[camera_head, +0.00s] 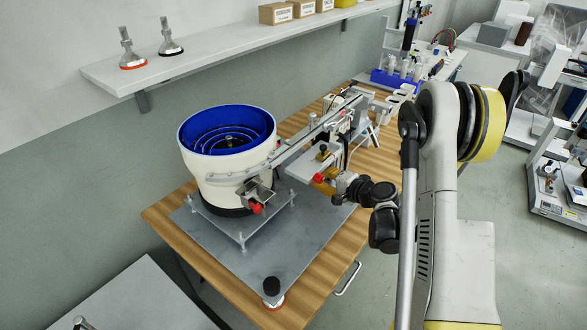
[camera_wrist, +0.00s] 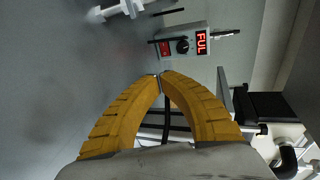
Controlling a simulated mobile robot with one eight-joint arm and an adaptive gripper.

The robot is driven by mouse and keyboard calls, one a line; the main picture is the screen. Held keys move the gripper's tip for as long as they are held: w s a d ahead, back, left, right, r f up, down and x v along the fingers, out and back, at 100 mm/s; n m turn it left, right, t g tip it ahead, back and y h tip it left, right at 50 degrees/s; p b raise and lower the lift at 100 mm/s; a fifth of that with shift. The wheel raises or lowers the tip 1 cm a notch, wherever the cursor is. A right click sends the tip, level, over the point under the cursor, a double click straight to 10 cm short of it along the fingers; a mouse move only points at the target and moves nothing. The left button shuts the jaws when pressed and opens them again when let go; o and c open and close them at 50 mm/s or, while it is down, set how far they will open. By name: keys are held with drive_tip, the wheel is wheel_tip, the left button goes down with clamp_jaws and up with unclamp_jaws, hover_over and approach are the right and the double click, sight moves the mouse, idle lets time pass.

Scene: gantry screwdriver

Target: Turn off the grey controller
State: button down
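The grey controller (camera_wrist: 172,34) shows in the upper middle of the wrist view, past my fingertips. It has a lit red display (camera_wrist: 201,42), a black knob (camera_wrist: 183,45) and a red switch (camera_wrist: 165,48). My gripper (camera_wrist: 161,76) has two yellow ribbed fingers whose tips meet with nothing seen between them. The tips point at the controller's switch side and appear apart from it. In the head view my gripper (camera_head: 325,187) is beside the feeder's rail, over the metal plate. I cannot make out the controller in the head view.
A white bowl feeder (camera_head: 215,190) with a blue inside stands on a grey metal plate (camera_head: 240,265) on a wooden table (camera_head: 165,222). Its rail (camera_head: 320,130) runs back right. A wall shelf (camera_head: 200,58) holds boxes and metal feet. Floor shows right of the table.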

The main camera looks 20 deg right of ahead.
sight(281, 165)
drive_tip(key=b+x, duration=0.1)
drive_tip(key=x, duration=0.3)
drive_tip(key=b+x, duration=0.1)
drive_tip(key=x, duration=0.3)
drive_tip(key=b+x, duration=0.1)
drive_tip(key=x, duration=0.4)
drive_tip(key=shift+a+r+b, duration=0.1)
drive_tip(key=shift+r+b, duration=0.2)
drive_tip(key=shift+r, duration=0.05)
drive_tip(key=shift+w+a+r, duration=0.1)
drive_tip(key=shift+w, duration=0.3)
drive_tip(key=shift+w+a, duration=0.2)
drive_tip(key=shift+w, duration=0.2)
drive_tip(key=shift+w+r, duration=0.1)
drive_tip(key=shift+w, duration=0.15)
drive_tip(key=shift+d, duration=0.1)
